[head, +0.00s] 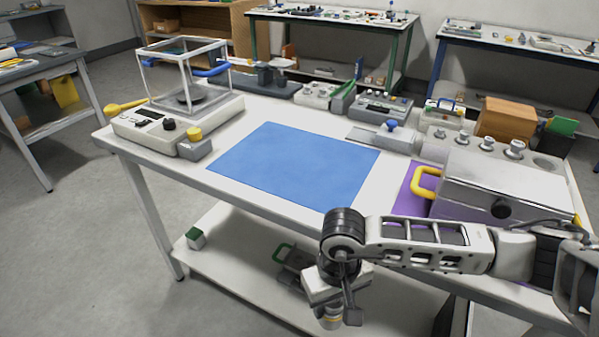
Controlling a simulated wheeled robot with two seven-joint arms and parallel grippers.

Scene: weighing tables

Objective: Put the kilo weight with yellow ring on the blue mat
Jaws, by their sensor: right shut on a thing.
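The blue mat (293,165) lies flat and bare in the middle of the white table. My right gripper (332,308) points down in front of the table's near edge. It is shut on a small metal weight (328,322), whose lower part shows a yellow band; this appears to be the kilo weight with yellow ring. The fingers hide much of it. The weight hangs nearer to me than the mat and overlaps the lower shelf in the picture. My left gripper is not in view.
A balance with a glass case (185,95) stands left of the mat. A grey case with yellow handles (490,188) is on the right, by a purple mat (408,192). A weight block (485,145) and instruments line the back. The lower shelf (235,265) holds small items.

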